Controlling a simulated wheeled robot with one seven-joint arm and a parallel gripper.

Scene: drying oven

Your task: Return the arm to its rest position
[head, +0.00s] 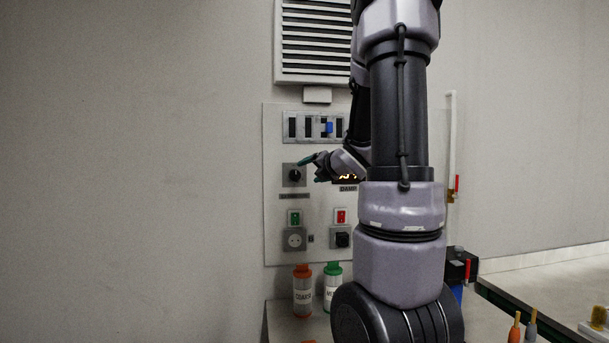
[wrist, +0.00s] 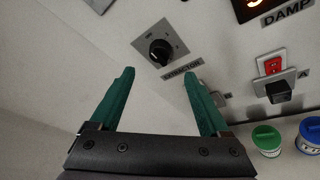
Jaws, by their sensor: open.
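My gripper (wrist: 158,85) is open with its two green fingers apart and nothing between them. In the head view my gripper (head: 307,160) is in front of the wall panel, close to a black rotary knob (head: 294,175). In the wrist view the knob (wrist: 160,52), labelled EXTRACTOR, lies beyond the fingertips, and I see no contact. My arm (head: 400,130) stretches up and forward towards the panel and hides part of it.
The wall panel (head: 275,140) carries switches, a green rocker (head: 294,217), a red rocker (head: 341,216) and sockets. Below stand an orange-capped bottle (head: 303,290) and a green-capped bottle (head: 332,283). A vent (head: 316,40) is above. The wall to the left is bare.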

